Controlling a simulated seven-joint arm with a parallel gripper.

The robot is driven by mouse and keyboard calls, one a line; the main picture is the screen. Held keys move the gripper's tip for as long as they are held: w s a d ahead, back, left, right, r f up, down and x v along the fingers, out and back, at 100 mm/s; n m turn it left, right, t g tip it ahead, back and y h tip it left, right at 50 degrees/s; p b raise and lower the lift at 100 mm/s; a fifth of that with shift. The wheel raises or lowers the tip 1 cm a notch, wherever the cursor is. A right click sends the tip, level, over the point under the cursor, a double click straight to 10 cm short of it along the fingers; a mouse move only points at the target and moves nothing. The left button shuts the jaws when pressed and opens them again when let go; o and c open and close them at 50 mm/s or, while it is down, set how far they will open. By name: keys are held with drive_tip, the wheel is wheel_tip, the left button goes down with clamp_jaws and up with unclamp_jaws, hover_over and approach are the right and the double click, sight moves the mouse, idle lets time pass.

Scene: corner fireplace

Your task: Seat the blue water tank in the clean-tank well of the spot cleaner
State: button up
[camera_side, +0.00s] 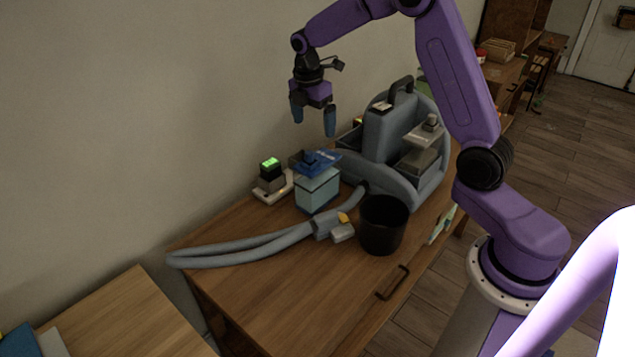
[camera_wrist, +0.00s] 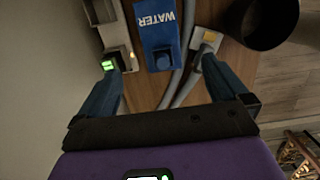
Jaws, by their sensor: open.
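The blue water tank (camera_side: 318,188) stands upright on the wooden table, with a pale see-through body and a darker blue top. Its top, marked WATER, also shows in the wrist view (camera_wrist: 155,22), between my fingers and beyond their tips. My gripper (camera_side: 313,124) is open and empty, above the tank and apart from it; both fingers show in the wrist view (camera_wrist: 160,75). The grey spot cleaner (camera_side: 382,135) stands behind and right of the tank. A dark open well shows on its left side, partly hidden; a grey tank (camera_side: 422,150) sits on its right side.
A grey hose (camera_side: 240,248) loops across the table front to a nozzle (camera_side: 328,226). A black bin (camera_side: 383,225) stands right of the tank. A device with a green-lit display (camera_side: 271,172) stands close on the tank's left, near the wall.

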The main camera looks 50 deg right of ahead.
sight(317, 160)
drive_tip(key=f, duration=0.4)
drive_tip(key=d+f, duration=0.1)
drive_tip(key=f, duration=0.8)
drive_tip(key=shift+d+f, duration=0.25)
drive_tip(key=shift+d, duration=0.05)
drive_tip(key=c, duration=1.7)
clamp_jaws()
drive_tip(key=shift+r, duration=0.15)
